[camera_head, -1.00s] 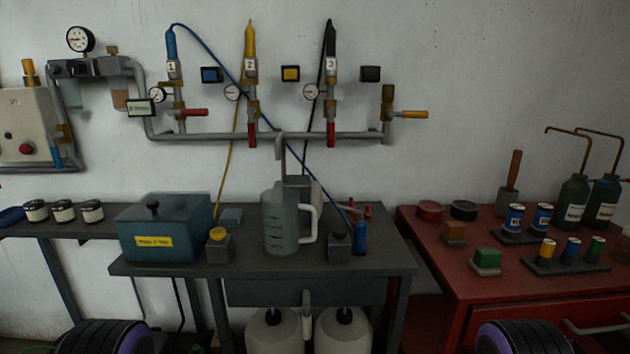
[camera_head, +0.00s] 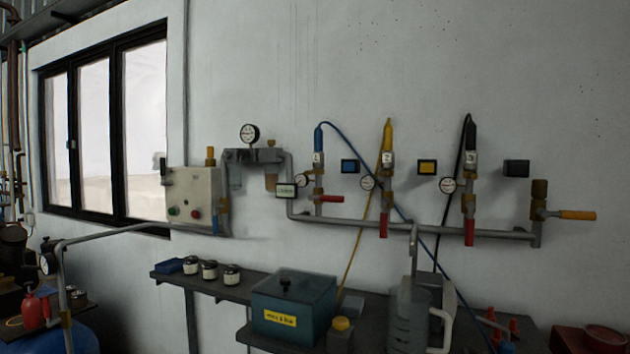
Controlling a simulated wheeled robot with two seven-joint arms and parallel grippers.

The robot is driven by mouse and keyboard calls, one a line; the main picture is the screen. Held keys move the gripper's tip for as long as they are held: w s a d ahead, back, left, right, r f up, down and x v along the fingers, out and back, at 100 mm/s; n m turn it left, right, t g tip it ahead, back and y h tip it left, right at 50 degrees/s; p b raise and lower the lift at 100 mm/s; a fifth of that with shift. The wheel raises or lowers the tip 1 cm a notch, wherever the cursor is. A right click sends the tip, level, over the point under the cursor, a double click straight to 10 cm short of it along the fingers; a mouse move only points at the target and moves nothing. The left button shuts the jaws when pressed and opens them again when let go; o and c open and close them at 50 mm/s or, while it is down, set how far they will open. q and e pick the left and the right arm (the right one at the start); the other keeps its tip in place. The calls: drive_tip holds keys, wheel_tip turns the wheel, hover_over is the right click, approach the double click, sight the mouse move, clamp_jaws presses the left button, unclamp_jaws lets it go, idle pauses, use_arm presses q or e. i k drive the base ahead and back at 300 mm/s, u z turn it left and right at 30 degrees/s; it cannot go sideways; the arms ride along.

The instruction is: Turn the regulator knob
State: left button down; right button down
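A grey regulator unit (camera_head: 254,156) is mounted on the wall left of centre, with a round white-faced gauge (camera_head: 249,134) above it. A small brass-coloured knob (camera_head: 271,144) stands on its right part, above a brownish bowl (camera_head: 271,182). Another brass-yellow upright fitting (camera_head: 210,156) stands by the control box; I cannot tell which of the two is the regulator knob. Nothing touches either one. Neither of my grippers is in view.
A control box (camera_head: 193,195) with green and red buttons is left of the regulator. Red-handled valves and hoses hang along the wall pipe (camera_head: 425,229) to the right. A teal box (camera_head: 293,307), jars and a jug (camera_head: 407,315) stand on the bench below. A window (camera_head: 105,125) is at left.

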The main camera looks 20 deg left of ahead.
sight(242, 155)
drive_tip(key=u, duration=1.2)
drive_tip(key=k, duration=0.65)
drive_tip(key=z, duration=0.4)
drive_tip(key=i, duration=0.95)
drive_tip(key=u, duration=0.55)
